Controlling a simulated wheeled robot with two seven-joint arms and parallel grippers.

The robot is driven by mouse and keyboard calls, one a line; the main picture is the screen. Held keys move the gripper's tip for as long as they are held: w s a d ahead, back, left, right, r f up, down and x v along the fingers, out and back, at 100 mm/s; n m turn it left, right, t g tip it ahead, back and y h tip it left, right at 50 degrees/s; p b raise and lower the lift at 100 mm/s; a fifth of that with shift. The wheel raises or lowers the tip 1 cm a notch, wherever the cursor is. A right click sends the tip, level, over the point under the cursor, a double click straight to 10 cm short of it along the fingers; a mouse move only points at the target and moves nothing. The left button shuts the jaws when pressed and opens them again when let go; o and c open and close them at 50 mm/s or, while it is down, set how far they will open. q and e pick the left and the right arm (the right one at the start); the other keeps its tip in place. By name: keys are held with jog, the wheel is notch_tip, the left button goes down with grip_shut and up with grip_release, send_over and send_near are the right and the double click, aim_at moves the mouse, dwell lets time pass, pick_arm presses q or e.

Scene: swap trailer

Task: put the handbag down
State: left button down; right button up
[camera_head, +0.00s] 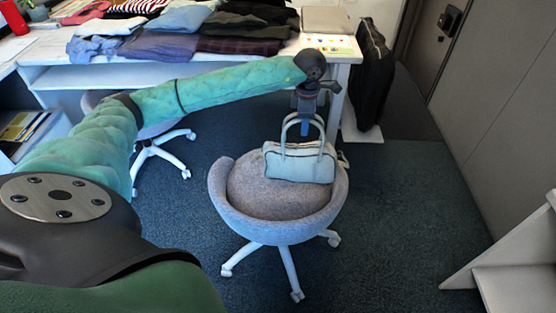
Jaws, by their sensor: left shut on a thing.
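A pale grey-blue handbag (300,164) with upright looped handles shows near the middle of the head view, at the seat of a round grey swivel chair (262,199). My left gripper (305,127) is above the bag, shut on its handle. The bag looks upright. I cannot tell whether its base touches the seat or hangs just above it. My right gripper is not in view.
A white desk (110,76) with folded clothes (160,44) stands at the back. A black bag (372,75) stands beside it. Another chair (160,140) is under the desk. White shelving (515,270) is at lower right. Carpet right of the chair is clear.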

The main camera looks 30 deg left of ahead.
pick_arm(q)
jog(key=a, duration=0.1)
jog(key=a+f, duration=0.1)
jog(key=a, duration=0.1)
jog(key=a+f+p, duration=0.1)
jog(key=shift+w+a+f, duration=0.1)
jog(key=shift+w+a, duration=0.05)
jog(key=shift+w, duration=0.2)
jog(key=w+a+f+p, duration=0.1)
jog(key=a+f+p, duration=0.1)
jog(key=a+f, duration=0.4)
notch_tip(320, 180, down, 2)
jog(key=shift+w+a+f, duration=0.1)
jog(key=shift+w+a, duration=0.05)
jog(key=shift+a, duration=0.15)
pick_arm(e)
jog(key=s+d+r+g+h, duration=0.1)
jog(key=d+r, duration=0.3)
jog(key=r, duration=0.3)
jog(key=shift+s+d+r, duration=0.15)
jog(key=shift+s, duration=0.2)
pick_arm(q)
jog(key=shift+f, duration=0.1)
jog(key=c, duration=0.8)
grip_release()
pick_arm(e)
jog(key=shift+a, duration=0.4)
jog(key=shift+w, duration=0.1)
